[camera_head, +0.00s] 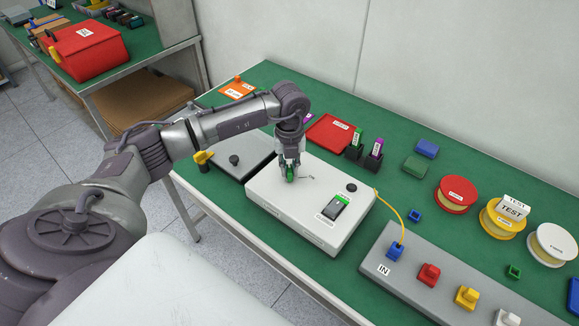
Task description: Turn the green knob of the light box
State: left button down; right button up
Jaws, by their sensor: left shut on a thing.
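The light box (294,222) is a white box on the green table, with a black knob (351,187) and a green-lit switch or display (336,208) on its top. My left gripper (290,175) reaches down onto the left part of the box top. It is shut on the green knob (290,179), which shows as a small green patch between the fingers. The fingers hide most of the knob, so its turn angle cannot be read. My right gripper is not in view.
A grey panel (374,265) with coloured plugs stands to the right. A grey box (236,146) sits left of the light box. Coloured spools (456,194), a red plate (332,130) and black holders (373,162) stand behind. A second table (143,40) is at the upper left.

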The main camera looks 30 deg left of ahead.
aim_at(289, 168)
pick_arm(q)
jog(key=shift+r, duration=0.1)
dwell(0.4)
jog(key=c, duration=1.1)
grip_release()
jog(key=shift+c, duration=0.2)
notch_tip(289, 168, up, 12)
